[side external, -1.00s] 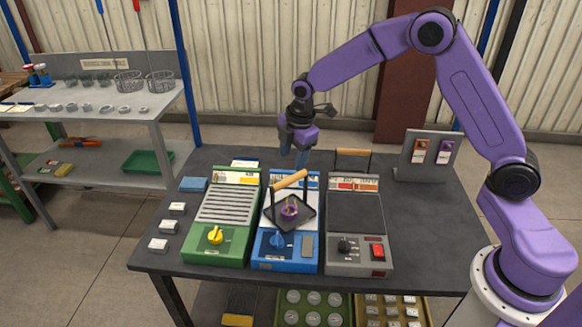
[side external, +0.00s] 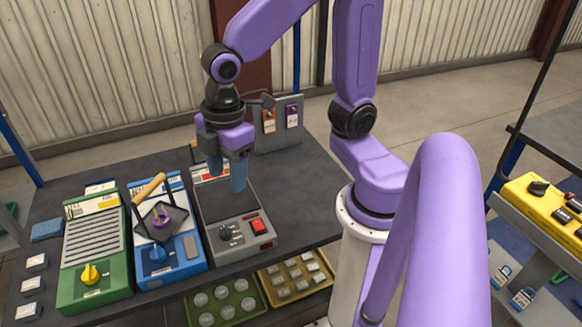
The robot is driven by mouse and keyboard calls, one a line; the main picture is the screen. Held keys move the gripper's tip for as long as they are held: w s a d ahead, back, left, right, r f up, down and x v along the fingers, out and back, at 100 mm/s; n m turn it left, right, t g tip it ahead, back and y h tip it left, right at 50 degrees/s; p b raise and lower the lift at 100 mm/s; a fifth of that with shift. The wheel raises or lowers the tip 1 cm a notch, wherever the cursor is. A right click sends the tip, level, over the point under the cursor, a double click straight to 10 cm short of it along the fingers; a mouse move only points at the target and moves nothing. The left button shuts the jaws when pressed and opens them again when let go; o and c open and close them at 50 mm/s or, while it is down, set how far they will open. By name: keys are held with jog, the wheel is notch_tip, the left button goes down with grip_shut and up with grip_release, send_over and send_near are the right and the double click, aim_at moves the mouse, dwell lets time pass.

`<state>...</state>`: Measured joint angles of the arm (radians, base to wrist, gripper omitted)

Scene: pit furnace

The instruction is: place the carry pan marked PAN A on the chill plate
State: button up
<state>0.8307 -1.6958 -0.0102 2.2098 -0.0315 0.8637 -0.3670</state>
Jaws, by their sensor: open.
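A dark square pan (side external: 178,214) with a wooden bar handle sits on the blue unit (side external: 182,262) and holds a small purple piece (side external: 161,218). Its marking is too small to read. To its left is a green unit (side external: 95,291) with a slatted top and a yellow knob. To its right is a grey unit (side external: 262,247) with a dark flat top and a red switch. I cannot tell which unit is the chill plate. My gripper (side external: 227,171) is open and empty, with blue fingertips pointing down over the back of the grey unit, right of the pan.
A grey stand (side external: 290,140) with an orange and a purple tag is at the back. A blue block (side external: 47,230) and several small white-topped blocks lie left of the green unit. A yellow control box (side external: 545,208) stands at far right. The table's back left is clear.

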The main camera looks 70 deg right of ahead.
jog(key=s+d+m, duration=0.1)
jog(key=s+d, duration=0.4)
jog(key=s, duration=0.5)
jog(key=shift+s+f+m+g, duration=0.3)
jog(key=shift+s+m, duration=0.05)
jog(key=shift+m, duration=0.05)
jog(key=shift+o, duration=0.3)
jog(key=shift+d, duration=0.1)
dwell(0.9)
